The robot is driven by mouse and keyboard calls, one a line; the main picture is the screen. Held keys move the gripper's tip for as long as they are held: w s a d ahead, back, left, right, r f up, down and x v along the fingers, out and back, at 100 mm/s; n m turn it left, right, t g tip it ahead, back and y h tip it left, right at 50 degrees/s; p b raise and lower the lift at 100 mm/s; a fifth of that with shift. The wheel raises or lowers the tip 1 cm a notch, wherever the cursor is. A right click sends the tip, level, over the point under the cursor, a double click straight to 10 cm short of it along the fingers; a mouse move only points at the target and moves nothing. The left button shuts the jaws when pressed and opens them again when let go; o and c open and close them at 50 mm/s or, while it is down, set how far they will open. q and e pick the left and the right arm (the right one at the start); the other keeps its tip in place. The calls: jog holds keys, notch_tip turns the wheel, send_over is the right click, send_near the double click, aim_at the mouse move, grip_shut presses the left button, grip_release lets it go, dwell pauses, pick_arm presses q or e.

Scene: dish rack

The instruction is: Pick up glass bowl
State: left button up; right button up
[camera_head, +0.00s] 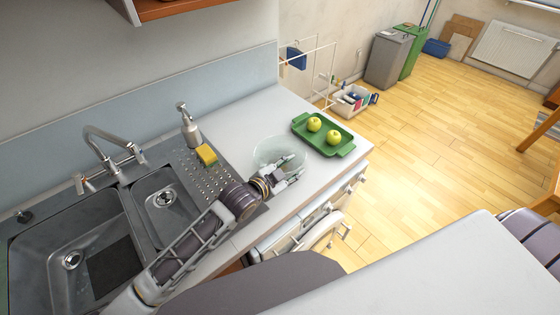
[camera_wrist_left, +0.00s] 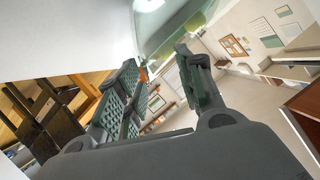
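The clear glass bowl (camera_head: 267,149) stands on the white counter between the drainboard and a green tray. My left gripper (camera_head: 297,168) is at the bowl's near right side, with its fingers apart. In the left wrist view the fingers (camera_wrist_left: 157,58) are spread with a wide gap. The curved glass bowl (camera_wrist_left: 160,36) shows just beyond the fingertips there. I cannot tell whether a finger touches the rim, and no grip on the glass shows. My right gripper is in neither view.
The green tray (camera_head: 342,150) with two yellow-green apples (camera_head: 314,124) sits close behind the bowl to the right. A yellow sponge (camera_head: 207,154) and a soap dispenser (camera_head: 188,127) stand left of it. The sink (camera_head: 60,225) lies further left. The counter's front edge is near the gripper.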

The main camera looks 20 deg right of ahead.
aim_at(302, 162)
pick_arm(q)
jog(key=shift+p+x, duration=0.4)
jog(key=shift+x, duration=1.95)
jog(key=shift+s+f, duration=0.15)
grip_shut()
